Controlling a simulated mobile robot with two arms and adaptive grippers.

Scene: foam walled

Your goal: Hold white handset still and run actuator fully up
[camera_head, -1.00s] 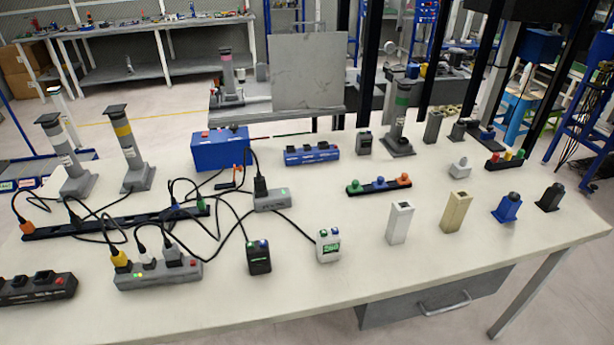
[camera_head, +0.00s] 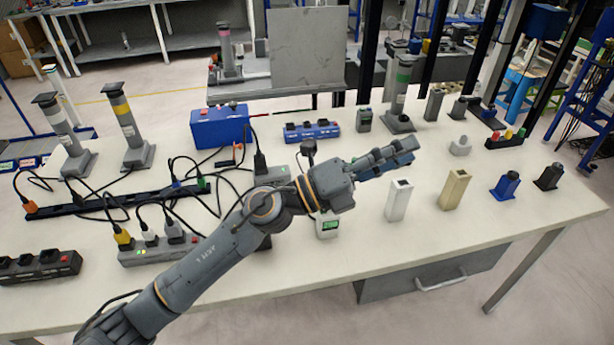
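The white handset (camera_head: 327,228) lies on the bench with its green label showing; my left wrist and hand hide its upper part. My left gripper (camera_head: 405,152) is above the bench, up and to the right of the handset, with fingers pointing right. It is apart from the handset; I cannot tell how far its fingers are spread. My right gripper is not in view.
White (camera_head: 398,201) and beige (camera_head: 454,190) hollow blocks stand right of the handset. Grey power strip (camera_head: 150,255) and loose black cables lie on the left, partly under my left arm. A blue box (camera_head: 218,128) sits behind. The front right of the bench is clear.

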